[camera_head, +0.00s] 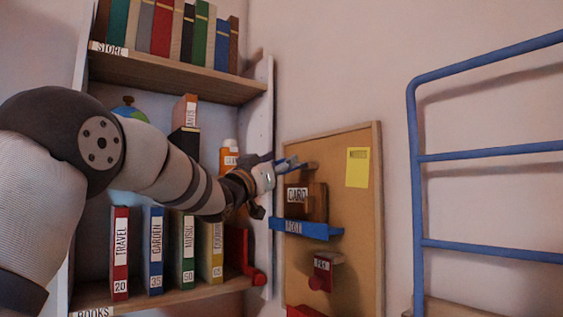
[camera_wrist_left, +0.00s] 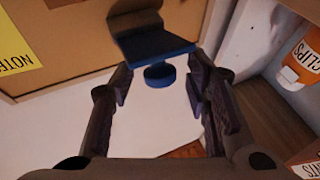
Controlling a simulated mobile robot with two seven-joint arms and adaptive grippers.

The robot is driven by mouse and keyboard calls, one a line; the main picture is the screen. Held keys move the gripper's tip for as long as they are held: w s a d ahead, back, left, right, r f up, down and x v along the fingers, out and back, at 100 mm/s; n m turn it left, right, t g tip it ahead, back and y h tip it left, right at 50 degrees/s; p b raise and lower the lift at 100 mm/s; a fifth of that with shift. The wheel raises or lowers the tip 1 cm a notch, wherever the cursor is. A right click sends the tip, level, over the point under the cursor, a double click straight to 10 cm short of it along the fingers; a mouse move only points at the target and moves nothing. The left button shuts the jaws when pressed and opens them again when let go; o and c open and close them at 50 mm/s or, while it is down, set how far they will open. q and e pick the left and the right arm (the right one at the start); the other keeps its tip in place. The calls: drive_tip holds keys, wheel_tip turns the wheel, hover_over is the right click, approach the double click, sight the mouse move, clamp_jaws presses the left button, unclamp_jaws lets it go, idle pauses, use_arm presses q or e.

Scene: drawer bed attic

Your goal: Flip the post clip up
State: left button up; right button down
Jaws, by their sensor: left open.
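A blue clip bar (camera_head: 305,229) with a white label, hard to read, sits on the corkboard below a brown block marked CARD (camera_head: 300,195). In the left wrist view a blue plate (camera_wrist_left: 155,45) with a round blue knob (camera_wrist_left: 160,75) shows ahead of and between my fingers. I take it for the post clip, but cannot tell for sure. My left gripper (camera_head: 283,172) is open near the upper left of the board, close to the brown block. No contact with the blue part is clear. My right gripper is not in view.
A bookshelf (camera_head: 180,75) stands left, partly behind my arm. A small red holder (camera_head: 322,272) is lower on the corkboard (camera_head: 352,225), and a yellow note (camera_head: 357,167) is at its upper right. A blue rail frame (camera_head: 418,200) stands at right. An orange bottle (camera_wrist_left: 300,62) is beside my gripper.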

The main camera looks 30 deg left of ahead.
use_arm(q)
drive_tip(key=shift+w+r, duration=0.3)
drive_tip(key=shift+w, duration=0.3)
drive_tip(key=shift+c, duration=0.5)
clamp_jaws()
drive_tip(key=shift+w+r+m+g, duration=0.15)
drive_tip(key=shift+r+m+g, duration=0.4)
drive_tip(key=shift+g, duration=0.45)
drive_tip(key=shift+d, duration=0.1)
drive_tip(key=shift+o, duration=0.5)
unclamp_jaws()
